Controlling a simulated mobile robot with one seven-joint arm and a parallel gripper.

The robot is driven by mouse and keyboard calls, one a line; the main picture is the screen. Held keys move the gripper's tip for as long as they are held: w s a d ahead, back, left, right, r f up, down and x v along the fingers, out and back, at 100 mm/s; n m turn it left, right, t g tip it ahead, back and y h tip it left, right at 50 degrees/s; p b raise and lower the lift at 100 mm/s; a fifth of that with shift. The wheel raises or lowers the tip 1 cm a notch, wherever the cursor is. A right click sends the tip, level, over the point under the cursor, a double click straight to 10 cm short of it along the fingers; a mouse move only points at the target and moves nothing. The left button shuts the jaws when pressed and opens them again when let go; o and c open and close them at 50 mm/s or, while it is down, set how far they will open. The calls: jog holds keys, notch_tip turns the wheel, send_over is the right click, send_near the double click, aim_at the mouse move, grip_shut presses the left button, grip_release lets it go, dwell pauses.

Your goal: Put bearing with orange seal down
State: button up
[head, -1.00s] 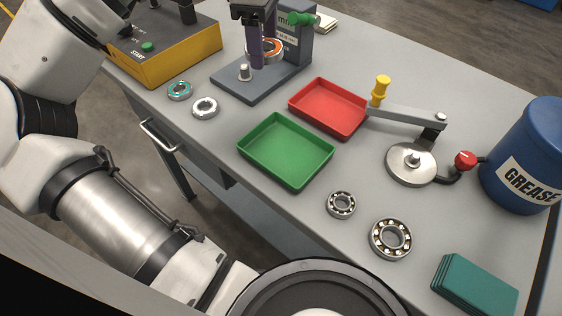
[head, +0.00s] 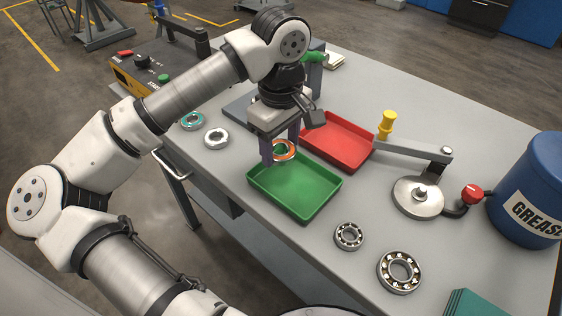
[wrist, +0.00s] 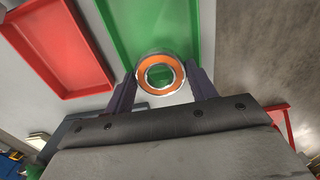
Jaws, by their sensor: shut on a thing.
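The bearing with orange seal (head: 284,150) is a metal ring with an orange face. My gripper (head: 280,148) is shut on it and holds it above the back part of the green tray (head: 318,205). In the wrist view the bearing (wrist: 160,62) sits between my two dark fingers (wrist: 161,88), its orange face toward the camera. Green tray floor shows behind it and through its hole. The green tray (wrist: 118,22) looks empty where visible.
An empty red tray (head: 340,140) lies behind the green one. Two bearings, one teal-sealed (head: 193,121) and one pale (head: 216,138), lie to the left. Two open ball bearings (head: 349,236) (head: 399,271) lie in front right. A lever device (head: 419,197) and blue grease drum (head: 530,195) stand right.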

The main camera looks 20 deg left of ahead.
aim_at(281, 175)
notch_tip(281, 175, down, 6)
jog(key=shift+p, duration=0.35)
